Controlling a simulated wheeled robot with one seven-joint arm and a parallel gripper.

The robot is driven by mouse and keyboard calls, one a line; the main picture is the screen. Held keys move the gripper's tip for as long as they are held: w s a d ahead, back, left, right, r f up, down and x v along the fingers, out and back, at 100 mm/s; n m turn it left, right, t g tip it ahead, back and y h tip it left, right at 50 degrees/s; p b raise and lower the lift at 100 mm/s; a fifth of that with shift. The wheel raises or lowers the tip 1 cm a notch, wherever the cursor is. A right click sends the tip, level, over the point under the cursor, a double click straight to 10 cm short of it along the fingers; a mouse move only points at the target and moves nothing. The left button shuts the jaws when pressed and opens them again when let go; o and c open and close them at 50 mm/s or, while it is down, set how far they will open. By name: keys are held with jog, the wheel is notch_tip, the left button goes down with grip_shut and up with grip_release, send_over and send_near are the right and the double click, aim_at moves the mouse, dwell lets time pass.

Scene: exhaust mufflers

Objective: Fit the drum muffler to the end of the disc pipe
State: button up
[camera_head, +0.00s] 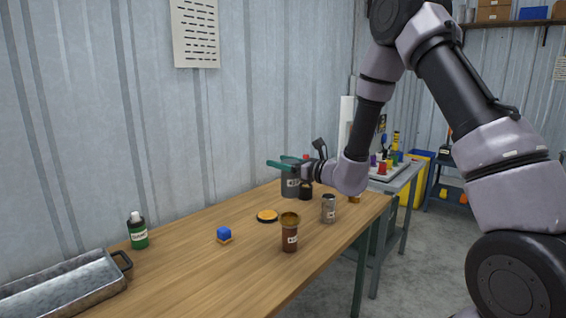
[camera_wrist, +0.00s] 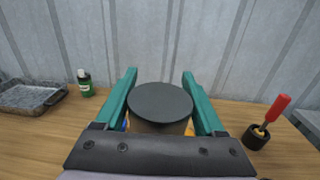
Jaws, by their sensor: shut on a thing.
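My gripper (camera_head: 293,167), with green fingers, is shut on a dark grey can with a pale label (camera_head: 290,187), at the far part of the bench. In the wrist view the can's round dark top (camera_wrist: 160,101) sits between the two fingers (camera_wrist: 160,92). I cannot tell whether its base touches the bench. A low round orange piece with a dark rim (camera_head: 267,216) lies nearer on the bench. A brown labelled cylinder (camera_head: 289,234) and a grey metal cylinder (camera_head: 328,208) stand upright. I cannot tell for certain which piece is the disc pipe.
A black holder (camera_head: 306,193) with a red-handled tool stands close to the can's right. The wooden bench (camera_head: 190,270) is clear at the front. A corrugated wall rises behind.

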aim_at(282, 184)
jog(key=shift+f, duration=2.85)
jog(key=shift+f, duration=0.8)
jog(key=o, duration=1.3)
jog(key=shift+o, duration=0.2)
jog(key=shift+d, duration=0.1)
